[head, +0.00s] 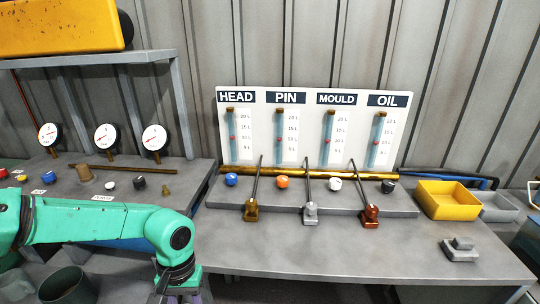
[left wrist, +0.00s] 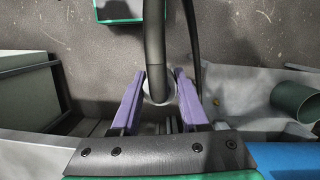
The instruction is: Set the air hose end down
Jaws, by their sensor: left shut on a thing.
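My left gripper (left wrist: 159,82) has purple fingers, shut on the air hose end (left wrist: 154,45), a black tube with a pale ring at its end between the fingers. The hose runs up from the fingers to the top of the left wrist view, with a second dark stretch of tube beside it on the right. In the head view my green left arm comes in from the left and bends down. Only a sliver of the left gripper (head: 188,297) shows there, at the bottom edge, and the hose end is hidden. My right gripper is not seen.
A grey bench (head: 300,245) holds a labelled gauge board (head: 310,95), coloured knobs, levers, a yellow bin (head: 447,203) and a grey bin (head: 497,207). Three dials stand at left. In the left wrist view a green tray (left wrist: 119,12) and a green cylinder (left wrist: 294,100) lie around the gripper.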

